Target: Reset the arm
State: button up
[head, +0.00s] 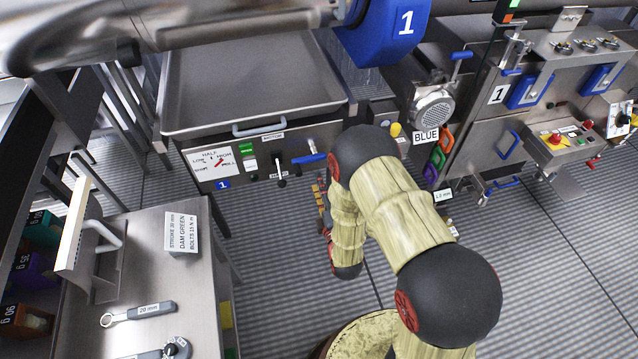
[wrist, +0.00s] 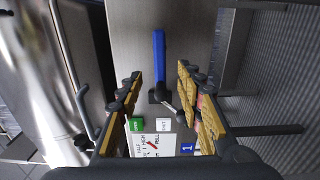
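My arm, in tan and black, bends down across the middle of the head view. My gripper shows in the wrist view (wrist: 159,75) with its two yellow-and-black fingers spread apart and nothing held between them. In the head view it is mostly hidden beside my arm. A blue-handled lever (wrist: 159,50) on a steel panel appears between and beyond the fingertips in the wrist view. In the head view the same lever (head: 309,158) sticks out from the front of station 1, above my gripper. I cannot tell their exact distance; no contact shows.
A gauge panel (head: 213,167) and green button (head: 246,149) sit left of the lever. A steel tray (head: 250,85) lies behind. A bench (head: 130,255) with a wrench (head: 138,313) stands left, a control station (head: 560,140) right. Grey floor (head: 560,270) is open at lower right.

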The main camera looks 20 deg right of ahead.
dwell(0.4)
jog(key=s+f+m+g, duration=1)
jog(key=f+g, duration=0.2)
jog(key=f, duration=0.3)
jog(key=s+r+m, duration=0.2)
jog(key=s+r, duration=0.4)
jog(key=r, duration=0.9)
jog(key=s+d+r+m+p, duration=0.1)
jog(key=s+r+m, duration=0.2)
jog(key=r, duration=1.3)
jog(key=s+d+r+m, duration=0.1)
jog(key=s+r+m, duration=0.2)
jog(key=s+r, duration=0.7)
notch_tip(320, 180, up, 6)
